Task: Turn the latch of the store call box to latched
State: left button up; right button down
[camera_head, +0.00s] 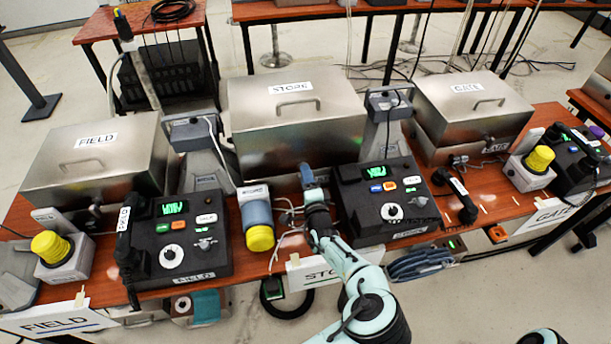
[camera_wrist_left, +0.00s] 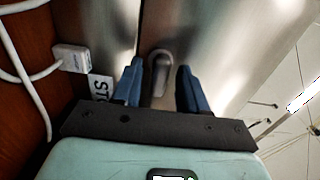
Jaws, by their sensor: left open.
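The store call box (camera_head: 255,150) is a brushed metal case with a shut, handled lid labelled STORE, at the middle of the table. My left gripper (camera_head: 306,174) is at its front face, open. In the left wrist view the latch (camera_wrist_left: 159,72), a rounded grey metal piece on the box face, lies between the two blue fingers of the left gripper (camera_wrist_left: 161,68). A gap shows on each side of it, so it is not clamped. In the head view the gripper hides the latch. My right gripper is not in view.
The store phone base (camera_head: 372,205) stands right of my left gripper. The field call box (camera_head: 95,160) and gate call box (camera_head: 475,105) flank the store one.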

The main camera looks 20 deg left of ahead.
pick_arm(q)
jog(key=shift+w+a, duration=0.35)
jog(key=shift+w, duration=0.05)
grip_shut()
